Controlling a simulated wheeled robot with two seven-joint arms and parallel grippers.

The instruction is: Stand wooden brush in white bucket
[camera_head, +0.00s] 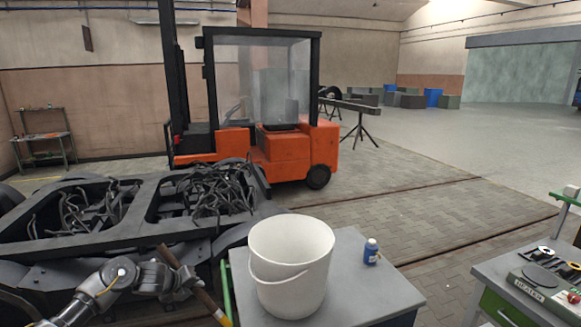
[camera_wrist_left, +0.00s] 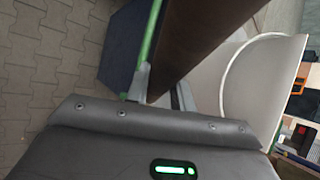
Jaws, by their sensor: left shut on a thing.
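The white bucket (camera_head: 290,275) stands upright on a grey-topped table; its handle hangs down at the front. The bucket also shows at the right of the left wrist view (camera_wrist_left: 268,80). My left gripper (camera_head: 192,283) is left of the bucket and shut on the wooden brush (camera_head: 212,308). The brush is tilted, with its brown handle end up and left and a yellowish part at the picture's bottom edge; its lower end is cut off. In the left wrist view the brown brush (camera_wrist_left: 205,40) runs up from between the fingers, beside the bucket. My right gripper is not in view.
A blue bottle (camera_head: 371,251) stands on the grey table (camera_head: 345,290), right of the bucket. A dark bogie frame (camera_head: 130,225) with cables lies behind my left arm. Another bench (camera_head: 490,268) with tools is at right. An orange forklift (camera_head: 285,150) stands behind.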

